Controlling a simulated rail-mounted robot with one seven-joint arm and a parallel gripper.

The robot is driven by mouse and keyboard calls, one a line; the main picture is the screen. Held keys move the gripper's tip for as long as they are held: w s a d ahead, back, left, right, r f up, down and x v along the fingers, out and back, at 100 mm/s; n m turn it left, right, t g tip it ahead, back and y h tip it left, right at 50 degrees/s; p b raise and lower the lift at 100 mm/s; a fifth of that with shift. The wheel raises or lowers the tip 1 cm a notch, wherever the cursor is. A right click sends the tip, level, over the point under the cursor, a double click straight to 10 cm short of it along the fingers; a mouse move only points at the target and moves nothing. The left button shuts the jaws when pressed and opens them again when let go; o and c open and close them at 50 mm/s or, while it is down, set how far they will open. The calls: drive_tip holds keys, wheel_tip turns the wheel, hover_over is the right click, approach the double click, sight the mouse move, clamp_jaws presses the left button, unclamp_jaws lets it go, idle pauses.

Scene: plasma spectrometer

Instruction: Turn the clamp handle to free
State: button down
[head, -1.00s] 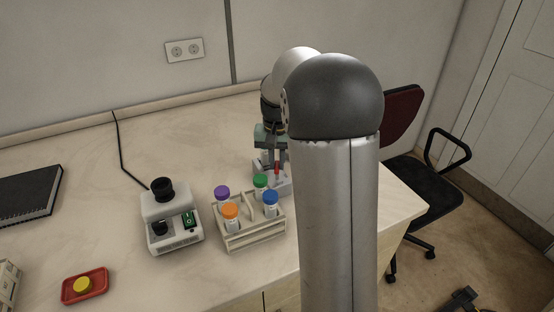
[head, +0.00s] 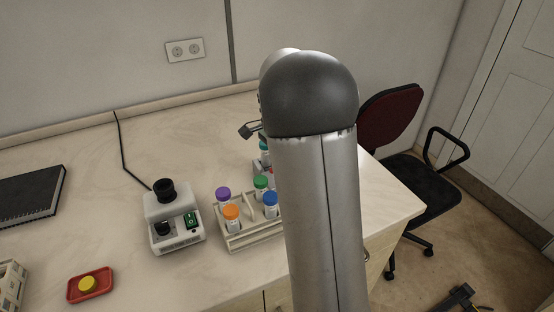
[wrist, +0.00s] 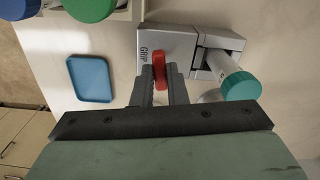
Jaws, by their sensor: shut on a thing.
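The red clamp handle (wrist: 159,60) sits on the grey clamp block (wrist: 183,45), beside the printed word "GRIP", in the wrist view. My gripper (wrist: 159,77) is shut on the red handle, one finger on each side. A tube with a teal cap (wrist: 240,86) is at the clamp's jaw on the right. In the head view the teal-capped tube (head: 264,147) and a little of the clamp (head: 261,169) show beside my arm. My arm hides the fingers and the handle there.
A tube rack (head: 253,237) with purple, orange, green and blue caps stands close in front of the clamp. A white device (head: 176,237) with a black eyepiece is left of it. A blue tray (wrist: 90,79) shows in the wrist view.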

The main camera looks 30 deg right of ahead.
drive_tip(key=shift+r+m, duration=0.1)
drive_tip(key=shift+m, duration=0.9)
drive_tip(key=c, duration=1.4)
unclamp_jaws()
drive_tip(key=shift+c, duration=0.2)
wheel_tip(320, 180, up, 17)
drive_tip(key=shift+r, duration=0.2)
drive_tip(key=s+a+f+n, duration=0.7)
drive_tip(key=s+f+n, duration=0.1)
drive_tip(key=s, duration=0.5)
drive_tip(key=s+a+f+n, duration=0.8)
drive_tip(key=s+n, duration=0.2)
drive_tip(key=s, duration=0.2)
drive_tip(key=shift+s+a+f+n, duration=0.2)
drive_tip(key=shift+s+f+n, duration=0.1)
drive_tip(key=shift+s+f, duration=0.1)
